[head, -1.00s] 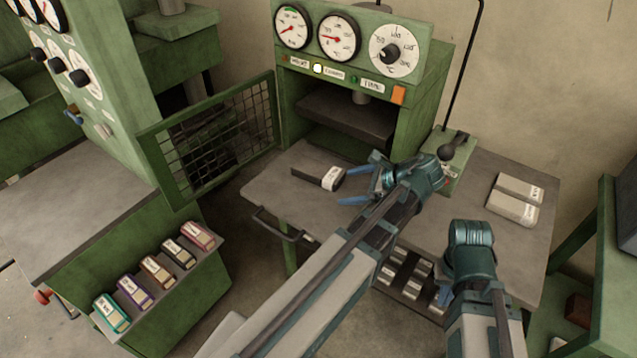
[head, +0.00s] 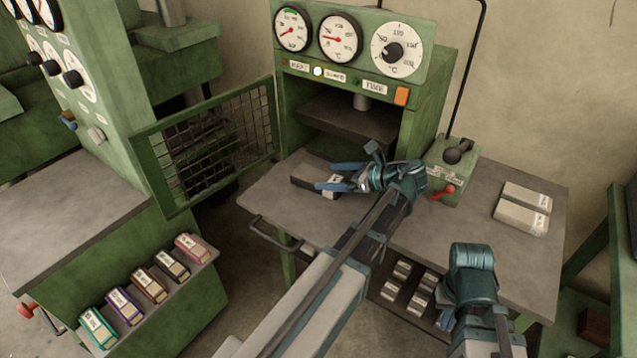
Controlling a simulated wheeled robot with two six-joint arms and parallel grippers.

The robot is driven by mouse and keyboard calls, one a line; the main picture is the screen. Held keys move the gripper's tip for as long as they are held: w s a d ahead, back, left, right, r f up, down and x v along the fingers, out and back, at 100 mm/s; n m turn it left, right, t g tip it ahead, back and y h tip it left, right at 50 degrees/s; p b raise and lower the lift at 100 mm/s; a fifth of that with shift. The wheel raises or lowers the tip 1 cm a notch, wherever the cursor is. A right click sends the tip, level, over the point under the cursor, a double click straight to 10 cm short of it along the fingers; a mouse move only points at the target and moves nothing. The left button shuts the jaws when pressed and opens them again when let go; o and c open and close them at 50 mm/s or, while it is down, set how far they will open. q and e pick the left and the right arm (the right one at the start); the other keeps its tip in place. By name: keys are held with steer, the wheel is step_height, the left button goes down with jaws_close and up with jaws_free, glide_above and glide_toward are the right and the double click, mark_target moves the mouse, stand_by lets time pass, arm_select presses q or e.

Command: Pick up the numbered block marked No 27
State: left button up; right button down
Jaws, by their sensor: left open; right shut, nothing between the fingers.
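A dark block with a pale label (head: 306,179) lies on the grey press table, in front of the press opening. Its number is too small to read. My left gripper (head: 334,177) is open, its blue fingers reaching over the labelled end of this block, one at the far side and one at the near side. I cannot tell whether they touch it. My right gripper (head: 445,318) is low at the right, shut and empty; only a blue bit of it shows beside its arm. No label showing number 27 can be made out.
Several coloured labelled blocks (head: 150,285) stand on a green-edged shelf at lower left. Two pale blocks (head: 522,208) lie at the table's right. Several small blocks (head: 402,270) sit under the table. A mesh door (head: 210,150) stands open; a lever box (head: 452,165) is beside my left wrist.

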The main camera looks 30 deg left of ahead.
mark_target(324, 178)
arm_select(q)
steer(key=shift+a+f, duration=0.3)
steer(key=shift+f, duration=0.05)
steer(key=b+x, duration=0.2)
steer(key=x, duration=0.1)
steer(key=shift+s+a+f, duration=0.1)
steer(key=shift+s+f, duration=0.05)
steer(key=shift+f, duration=0.3)
steer(key=shift+a, duration=0.4)
jaws_close()
arm_select(e)
step_height(324, 178, down, 3)
steer(key=shift+r, duration=0.2)
arm_select(q)
steer(key=shift+r, duration=0.1)
